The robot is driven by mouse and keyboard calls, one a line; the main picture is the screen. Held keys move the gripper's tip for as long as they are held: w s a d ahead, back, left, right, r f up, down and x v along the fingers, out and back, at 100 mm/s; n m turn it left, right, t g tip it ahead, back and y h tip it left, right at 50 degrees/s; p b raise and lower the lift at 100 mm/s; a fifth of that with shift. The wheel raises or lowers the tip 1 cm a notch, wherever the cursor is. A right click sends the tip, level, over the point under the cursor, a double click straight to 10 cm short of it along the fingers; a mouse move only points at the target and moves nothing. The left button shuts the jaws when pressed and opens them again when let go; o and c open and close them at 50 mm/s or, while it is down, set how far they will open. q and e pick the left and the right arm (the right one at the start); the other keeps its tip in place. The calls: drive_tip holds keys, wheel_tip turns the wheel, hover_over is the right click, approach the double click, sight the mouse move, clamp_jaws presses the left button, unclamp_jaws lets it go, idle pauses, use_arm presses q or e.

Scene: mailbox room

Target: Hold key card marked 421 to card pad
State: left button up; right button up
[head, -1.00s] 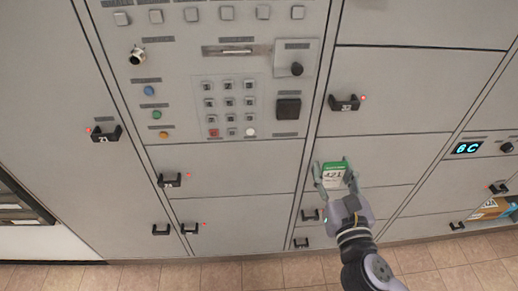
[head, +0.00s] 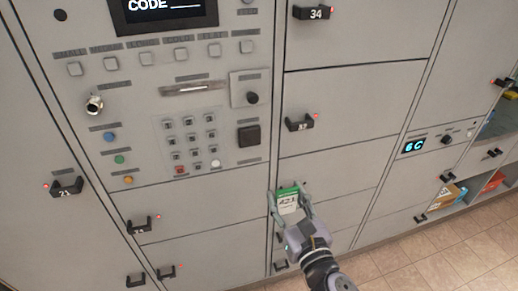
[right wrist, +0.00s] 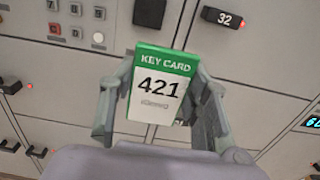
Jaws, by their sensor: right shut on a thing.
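The key card (head: 288,201) is white with a green top band and is marked 421. My right gripper (head: 290,206) is shut on it, in front of the locker doors. In the right wrist view the card (right wrist: 160,88) stands upright between the two fingers of the gripper (right wrist: 161,100), its printed face toward me. The card pad appears to be the black square (head: 249,135) right of the keypad, up and left of the card. In the right wrist view a dark square, likely the same pad (right wrist: 158,12), is just above the card. My left gripper is not in view.
The grey panel has a keypad (head: 190,140), a card slot (head: 190,88), a dark knob (head: 252,98) and a CODE display (head: 165,12). Locker handles stick out, such as 32 (head: 299,123) and 34 (head: 314,13). Open compartments with boxes (head: 449,196) are at right.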

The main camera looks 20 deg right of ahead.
drive_tip(key=w+a+p, duration=0.3)
drive_tip(key=w+p, duration=0.2)
drive_tip(key=w, duration=1)
drive_tip(key=shift+w+f, duration=0.3)
drive_tip(key=shift+w, duration=0.05)
drive_tip(key=shift+s, duration=0.15)
drive_tip(key=s, duration=1)
drive_tip(key=shift+p, duration=0.45)
